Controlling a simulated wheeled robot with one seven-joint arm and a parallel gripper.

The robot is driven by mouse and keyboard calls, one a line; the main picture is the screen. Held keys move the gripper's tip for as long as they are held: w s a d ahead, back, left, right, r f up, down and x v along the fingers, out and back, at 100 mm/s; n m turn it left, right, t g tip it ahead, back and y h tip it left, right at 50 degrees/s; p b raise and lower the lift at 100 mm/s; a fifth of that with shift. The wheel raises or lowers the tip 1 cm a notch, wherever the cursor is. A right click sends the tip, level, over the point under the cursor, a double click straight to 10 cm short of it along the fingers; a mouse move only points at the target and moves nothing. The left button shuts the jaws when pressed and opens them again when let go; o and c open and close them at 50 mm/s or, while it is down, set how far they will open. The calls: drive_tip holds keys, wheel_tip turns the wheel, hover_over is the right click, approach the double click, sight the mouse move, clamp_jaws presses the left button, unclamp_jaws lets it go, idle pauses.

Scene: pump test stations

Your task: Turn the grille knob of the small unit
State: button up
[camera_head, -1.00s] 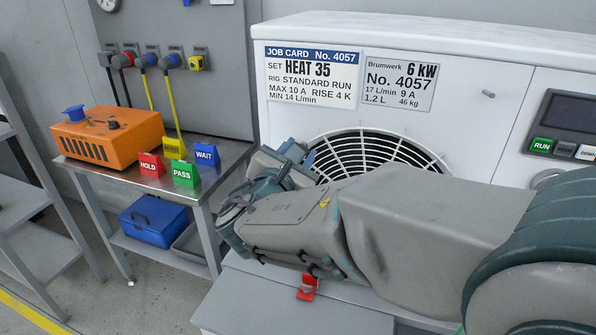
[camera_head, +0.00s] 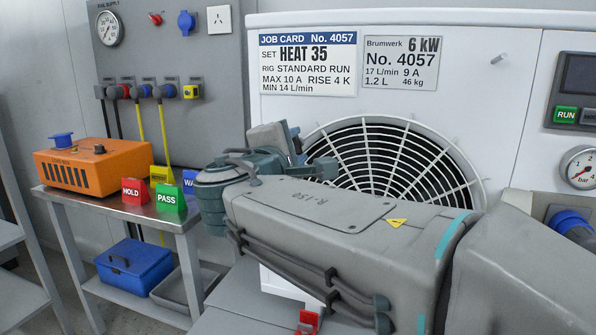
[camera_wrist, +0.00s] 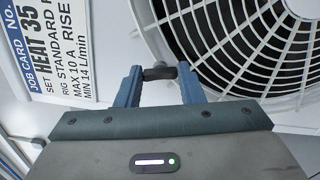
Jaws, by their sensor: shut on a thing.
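In the wrist view my gripper (camera_wrist: 159,74) has its two blue fingers closed on a short dark bar-shaped knob (camera_wrist: 160,73). The knob lies roughly level in that picture, on the white panel just left of the round grille (camera_wrist: 262,45). There my gripper (camera_head: 292,140) is at the grille's left edge, and my wrist and arm hide the knob.
A job card (camera_head: 307,66) is above the grille. Left is a metal table (camera_head: 105,208) with an orange box (camera_head: 92,166) and HOLD (camera_head: 134,191) and PASS (camera_head: 169,197) signs. A blue case (camera_head: 134,266) is on its lower shelf. A gauge (camera_head: 580,167) is at right.

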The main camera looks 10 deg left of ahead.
drive_tip(key=shift+f+m+b, duration=0.1)
drive_tip(key=shift+m+b, duration=0.8)
drive_tip(key=shift+b, duration=0.15)
drive_tip(key=o, duration=1)
drive_tip(key=s, duration=0.4)
drive_tip(key=s+p, duration=0.1)
drive_tip(key=s, duration=0.4)
drive_tip(key=s+a+p, duration=0.1)
drive_tip(key=s, duration=0.4)
